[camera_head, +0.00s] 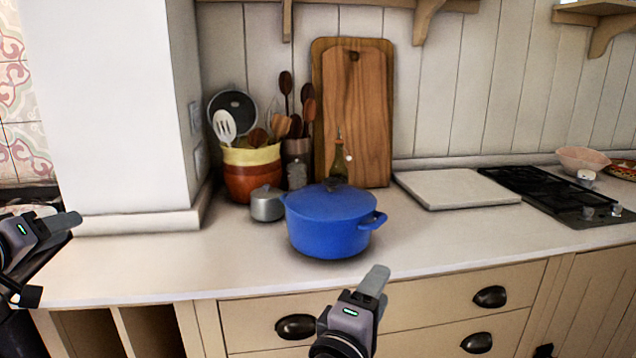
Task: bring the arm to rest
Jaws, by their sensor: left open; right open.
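My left gripper (52,258) is at the left edge of the view, open and empty, near the left end of the counter. My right gripper (372,284) is at the lower middle, in front of the drawers and below the blue pot. It is open, with nothing seen in it; one finger shows clearly and the other is mostly hidden. The blue lidded pot (330,232) stands upright on the counter (180,262), apart from my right gripper in the picture.
A small grey metal pot (266,206), a utensil crock (251,176) and wooden cutting boards (374,120) are behind the blue pot. A pale slab (456,189) and a black cooktop (560,196) lie to the right. A white wall column (115,110) rises at left. The front-left counter is clear.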

